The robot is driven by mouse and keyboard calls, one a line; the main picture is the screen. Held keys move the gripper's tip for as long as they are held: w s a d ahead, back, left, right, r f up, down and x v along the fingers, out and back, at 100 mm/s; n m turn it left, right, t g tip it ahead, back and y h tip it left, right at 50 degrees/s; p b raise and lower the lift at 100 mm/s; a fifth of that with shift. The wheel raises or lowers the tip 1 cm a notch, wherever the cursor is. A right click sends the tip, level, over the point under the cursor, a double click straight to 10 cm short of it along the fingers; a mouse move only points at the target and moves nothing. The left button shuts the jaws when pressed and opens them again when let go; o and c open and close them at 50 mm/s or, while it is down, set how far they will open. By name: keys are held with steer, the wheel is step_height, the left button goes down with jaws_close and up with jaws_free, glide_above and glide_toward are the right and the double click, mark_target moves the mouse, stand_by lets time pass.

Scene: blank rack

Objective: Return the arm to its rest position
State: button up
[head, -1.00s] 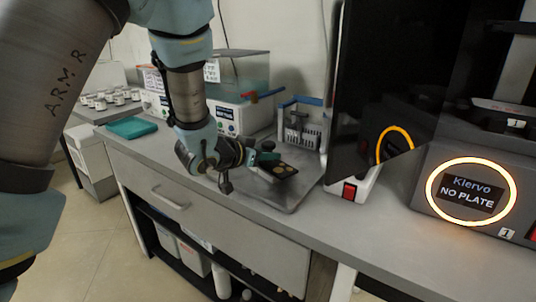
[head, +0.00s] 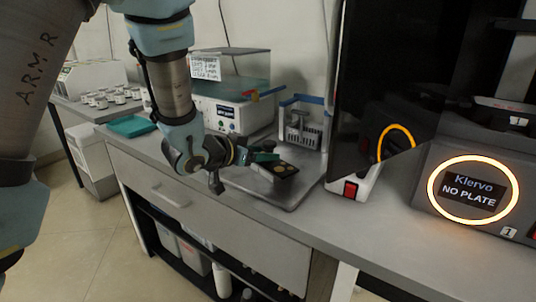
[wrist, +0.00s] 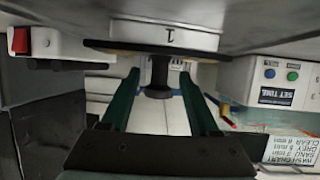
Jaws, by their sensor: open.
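My arm reaches over the grey bench from the upper left in the head view, with its wrist bent low. My gripper (head: 264,157) is at its end, close beside a small dark plate with pale round spots (head: 285,169) above a metal tray (head: 298,191). In the wrist view the two green fingers of my gripper (wrist: 158,105) are spread apart. A dark stem with a round end (wrist: 159,80) shows between them, with a gap on both sides. I cannot tell from the head view whether the fingers touch the plate.
A white box with a clear teal lid (head: 235,108) and a blue-handled rack (head: 303,122) stand behind my gripper. A black machine reading "NO PLATE" (head: 474,190) and a dark panel (head: 375,80) are at the right. A teal mat (head: 131,126) lies to the left.

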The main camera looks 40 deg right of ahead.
steer(key=v, duration=0.8)
steer(key=shift+f, duration=0.1)
